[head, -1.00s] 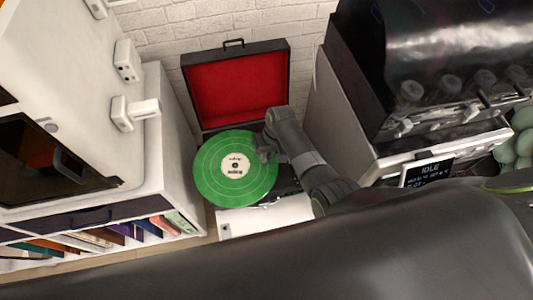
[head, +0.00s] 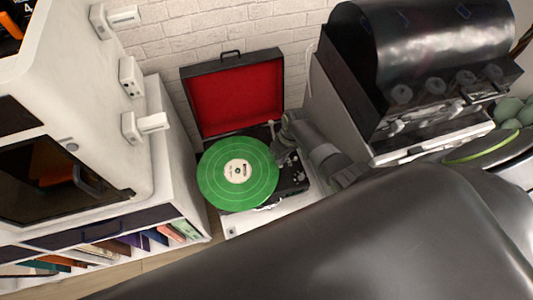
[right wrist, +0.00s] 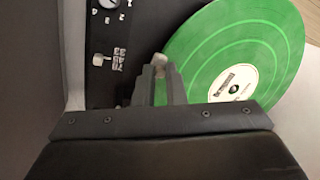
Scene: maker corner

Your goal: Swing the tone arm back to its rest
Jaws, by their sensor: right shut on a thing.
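The record player has a black deck (head: 293,184) and carries a green record (head: 215,183) with a cream label. The record also shows in the right wrist view (right wrist: 230,40). My right gripper (head: 279,160) is at the record's right edge, over the deck. In the right wrist view my right gripper (right wrist: 160,72) is shut on a small pale piece, the end of the tone arm (right wrist: 160,61), beside the record's rim. Part of the tone arm (head: 271,129) shows behind the gripper in the head view; the rest is hidden. My left gripper is not in view.
The player's open lid with red lining (head: 235,95) stands behind the record. A white cabinet (head: 165,180) with books is on the left. A machine with a black hood (head: 430,50) is on the right. A pale knob (right wrist: 98,60) sits on the deck.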

